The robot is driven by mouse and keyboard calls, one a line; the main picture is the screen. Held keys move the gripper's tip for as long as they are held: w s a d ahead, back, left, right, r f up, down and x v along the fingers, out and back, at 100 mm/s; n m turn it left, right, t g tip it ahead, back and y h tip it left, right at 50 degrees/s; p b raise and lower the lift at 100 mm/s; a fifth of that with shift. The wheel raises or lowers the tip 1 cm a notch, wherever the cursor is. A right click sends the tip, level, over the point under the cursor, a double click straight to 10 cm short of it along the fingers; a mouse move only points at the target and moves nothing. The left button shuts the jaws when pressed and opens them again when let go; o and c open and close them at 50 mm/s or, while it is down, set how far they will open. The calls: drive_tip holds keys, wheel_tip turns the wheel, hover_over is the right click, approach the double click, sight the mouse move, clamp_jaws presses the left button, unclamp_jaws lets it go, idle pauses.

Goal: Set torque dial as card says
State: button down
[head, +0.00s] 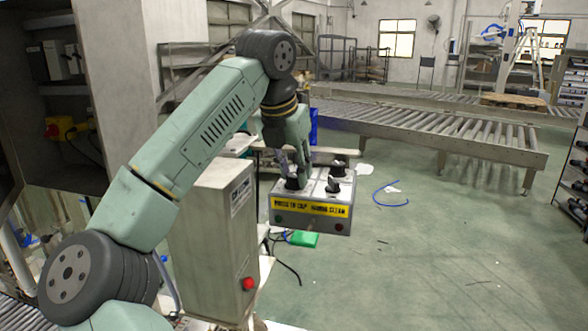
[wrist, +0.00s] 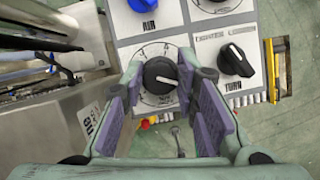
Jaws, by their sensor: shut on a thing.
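My gripper (head: 294,176) reaches down onto the left front of a grey control box (head: 285,217). In the wrist view my gripper (wrist: 162,77) is shut on a black dial (wrist: 160,74), with a purple-padded finger on each side. This dial sits on a white plate with scale marks around it; its white pointer line points right and slightly down. A second black dial (wrist: 236,60) is on the plate to its right, above a small printed word that I cannot read for certain. I cannot tell which dial is marked torque. No card can be made out for certain.
Part of a blue dial (wrist: 143,4) shows above, over the word AIR. The box front has a yellow label strip (head: 311,208). A grey cabinet with a red button (head: 248,284) stands close to the left. Roller conveyors (head: 440,133) stand behind; open floor lies to the right.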

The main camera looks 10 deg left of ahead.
drive_tip(key=shift+m, duration=0.7)
drive_tip(key=shift+h, duration=0.3)
drive_tip(key=c, duration=1.3)
unclamp_jaws()
drive_tip(key=v, duration=1.2)
drive_tip(key=shift+w, duration=0.1)
